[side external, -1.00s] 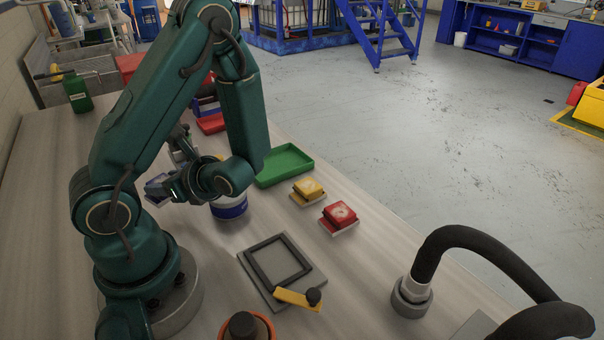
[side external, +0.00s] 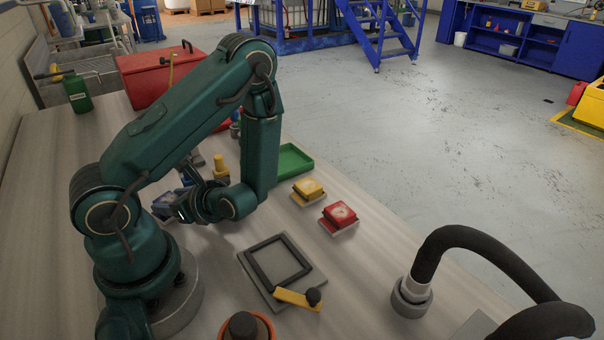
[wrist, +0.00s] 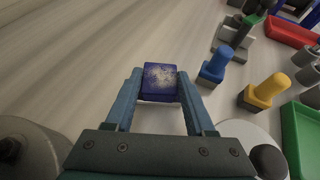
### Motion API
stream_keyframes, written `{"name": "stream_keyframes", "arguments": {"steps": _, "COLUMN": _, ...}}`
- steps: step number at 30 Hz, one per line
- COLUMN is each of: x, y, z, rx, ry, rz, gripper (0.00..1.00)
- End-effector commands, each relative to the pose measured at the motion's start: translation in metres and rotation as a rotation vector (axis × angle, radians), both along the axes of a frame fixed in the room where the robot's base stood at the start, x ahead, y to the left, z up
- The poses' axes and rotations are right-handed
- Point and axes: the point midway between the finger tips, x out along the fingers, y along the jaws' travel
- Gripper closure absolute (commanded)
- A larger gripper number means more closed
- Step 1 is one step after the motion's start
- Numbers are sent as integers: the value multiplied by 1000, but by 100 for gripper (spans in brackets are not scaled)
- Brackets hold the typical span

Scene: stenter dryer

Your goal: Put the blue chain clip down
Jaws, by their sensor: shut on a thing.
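The blue chain clip (wrist: 160,80) is a blue block with a worn, whitish patch on top. In the wrist view it sits between the two fingertips of my gripper (wrist: 158,88), which is shut on it. In the side view the clip (side external: 164,203) shows just left of my gripper (side external: 176,207), low over the left part of the table. I cannot tell whether its underside touches the tabletop.
A blue peg (wrist: 216,65) and a yellow peg (wrist: 264,92) stand right of the clip in the wrist view. A green tray (side external: 294,159), a yellow clip (side external: 308,188), a red clip (side external: 340,213) and a framed plate (side external: 270,279) lie further right. Bare tabletop surrounds the clip's left side.

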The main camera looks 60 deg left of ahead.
Motion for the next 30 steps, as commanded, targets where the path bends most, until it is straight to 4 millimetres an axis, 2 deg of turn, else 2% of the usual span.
{"name": "stream_keyframes", "arguments": {"steps": 1, "x": 0, "y": 0, "z": -1, "rx": 0, "ry": 2, "rz": -1, "gripper": 100}}
{"name": "stream_keyframes", "arguments": {"steps": 2, "x": 0, "y": 0, "z": -2, "rx": 0, "ry": 1, "rz": 0, "gripper": 38}}
{"name": "stream_keyframes", "arguments": {"steps": 3, "x": 0, "y": 0, "z": -1, "rx": 0, "ry": 1, "rz": 0, "gripper": 23}}
{"name": "stream_keyframes", "arguments": {"steps": 4, "x": 0, "y": 0, "z": -1, "rx": 0, "ry": 1, "rz": 0, "gripper": 15}}
{"name": "stream_keyframes", "arguments": {"steps": 17, "x": 2, "y": -2, "z": 2, "rx": 1, "ry": -3, "rz": -3, "gripper": 15}}
{"name": "stream_keyframes", "arguments": {"steps": 23, "x": 13, "y": -27, "z": 15, "rx": -1, "ry": -8, "rz": -8, "gripper": 15}}
{"name": "stream_keyframes", "arguments": {"steps": 30, "x": 31, "y": -70, "z": 37, "rx": 0, "ry": -9, "rz": -6, "gripper": 15}}
